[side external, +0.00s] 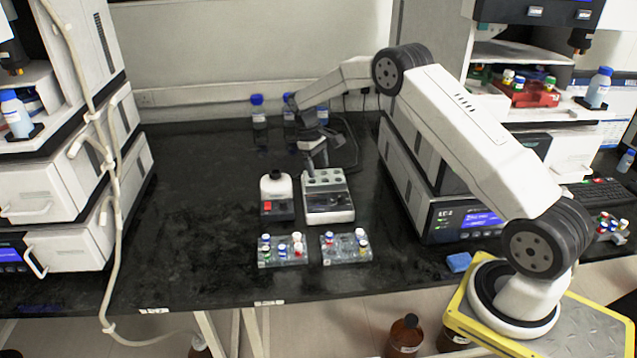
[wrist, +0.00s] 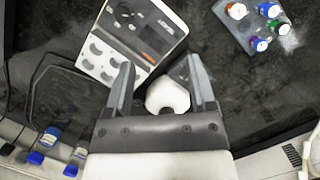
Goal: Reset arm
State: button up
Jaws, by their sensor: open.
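My gripper (side external: 318,155) hangs above the back of the bench, over the far end of a grey-white block with round wells (side external: 328,205). In the wrist view my gripper (wrist: 162,72) shows two fingers spread apart with nothing held between them. A small white round-topped device (side external: 276,190) with a red switch stands left of the block. Its white top (wrist: 167,97) shows between and beyond the fingers in the wrist view. The block with wells (wrist: 135,42) lies at the upper left there.
Two clear racks with colour-capped vials, a left rack (side external: 283,257) and a right rack (side external: 346,254), stand near the front edge. Blue-capped bottles (side external: 258,112) stand by the back wall. Instrument stacks flank both sides. The bench's left middle (side external: 200,190) is clear.

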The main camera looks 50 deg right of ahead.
jog(key=s+a+r+t, duration=0.3)
jog(key=s+a+r, duration=0.3)
jog(key=s+a, duration=0.4)
jog(key=s+a+t, duration=0.1)
jog(key=s+a, duration=0.3)
jog(key=s, duration=0.3)
jog(key=s+a+r+t, duration=0.1)
jog(key=s+a, duration=0.3)
jog(key=s, duration=0.3)
jog(key=shift+s, duration=0.2)
